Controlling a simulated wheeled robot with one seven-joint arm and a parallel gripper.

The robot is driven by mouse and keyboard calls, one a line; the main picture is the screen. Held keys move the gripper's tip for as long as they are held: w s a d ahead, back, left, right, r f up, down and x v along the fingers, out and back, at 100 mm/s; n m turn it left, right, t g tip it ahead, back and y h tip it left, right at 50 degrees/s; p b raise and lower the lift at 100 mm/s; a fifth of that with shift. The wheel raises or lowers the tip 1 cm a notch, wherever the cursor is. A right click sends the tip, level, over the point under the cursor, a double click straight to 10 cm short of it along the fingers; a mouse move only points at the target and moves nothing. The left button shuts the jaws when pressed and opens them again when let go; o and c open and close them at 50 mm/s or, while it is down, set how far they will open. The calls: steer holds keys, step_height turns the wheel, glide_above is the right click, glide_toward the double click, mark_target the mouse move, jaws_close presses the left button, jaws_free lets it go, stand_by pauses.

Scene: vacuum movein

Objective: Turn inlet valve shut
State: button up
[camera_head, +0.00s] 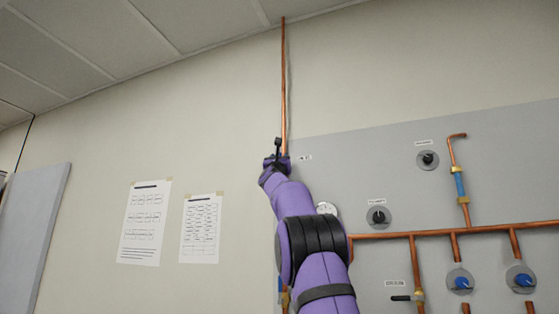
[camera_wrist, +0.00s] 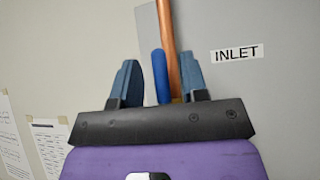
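The inlet valve's blue handle (camera_wrist: 160,76) stands upright beside the vertical copper pipe (camera_wrist: 173,45) in the wrist view, left of the label reading INLET (camera_wrist: 237,53). My gripper (camera_wrist: 161,80) is open, with its two blue-grey fingers apart. The handle and the pipe both show between the fingers. Whether a finger touches the handle, I cannot tell. The valve's lower part is hidden behind the gripper body. In the head view, my gripper (camera_head: 277,155) is in front of the copper pipe (camera_head: 284,85) at the panel's left edge, and the handle is hidden.
The grey panel (camera_head: 365,155) carries black knobs (camera_head: 428,160), blue-handled valves (camera_head: 461,282), a lower-left valve with a black lever (camera_head: 402,298) and a horizontal copper pipe (camera_head: 480,230). Two paper sheets (camera_head: 145,222) hang on the wall at left. The wall between sheets and panel is bare.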

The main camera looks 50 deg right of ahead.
jaws_close()
